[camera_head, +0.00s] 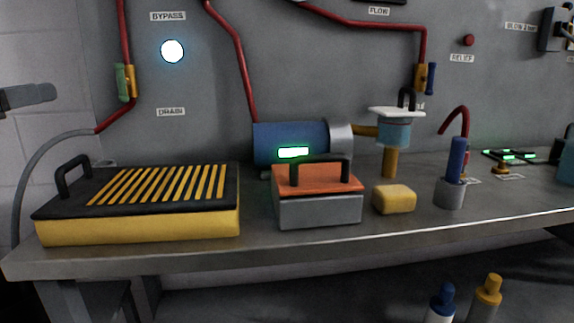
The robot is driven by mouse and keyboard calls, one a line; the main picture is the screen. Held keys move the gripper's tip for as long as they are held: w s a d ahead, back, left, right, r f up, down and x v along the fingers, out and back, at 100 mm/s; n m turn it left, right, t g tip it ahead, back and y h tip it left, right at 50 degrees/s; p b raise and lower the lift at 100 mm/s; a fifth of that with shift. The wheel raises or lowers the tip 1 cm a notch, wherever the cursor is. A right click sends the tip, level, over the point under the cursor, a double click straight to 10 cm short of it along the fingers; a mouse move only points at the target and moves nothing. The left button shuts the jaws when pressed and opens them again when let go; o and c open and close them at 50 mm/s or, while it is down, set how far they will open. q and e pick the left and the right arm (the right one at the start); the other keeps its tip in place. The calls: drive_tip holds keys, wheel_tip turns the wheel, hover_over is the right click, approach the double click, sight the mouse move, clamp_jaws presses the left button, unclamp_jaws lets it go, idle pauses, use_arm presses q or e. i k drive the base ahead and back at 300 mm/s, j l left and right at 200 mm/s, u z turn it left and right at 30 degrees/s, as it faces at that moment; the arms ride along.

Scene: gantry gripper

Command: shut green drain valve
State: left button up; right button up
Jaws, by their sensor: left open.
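The green drain valve handle (121,81) stands upright on the left of a yellow valve body (130,82), roughly in line with the red pipe (123,35) on the back wall. A DRAIN label (171,112) is to its lower right. My left gripper (46,94) comes in from the left edge, to the left of the green handle and a little lower in the picture. It is open, and a visible gap separates it from the handle. My right gripper does not show.
A black-and-yellow striped case (140,228) lies on the grey bench below the valve. A grey hose (40,160) curves down at left. An orange-lidded toolbox (318,208), a blue motor (285,140) and a second, blue-handled valve (431,78) are further right. The wall beside the green handle is clear.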

sight(120, 67)
drive_tip(key=k+j, duration=0.25)
drive_tip(key=k, duration=0.15)
drive_tip(key=k+j, duration=0.2)
drive_tip(key=k, duration=0.25)
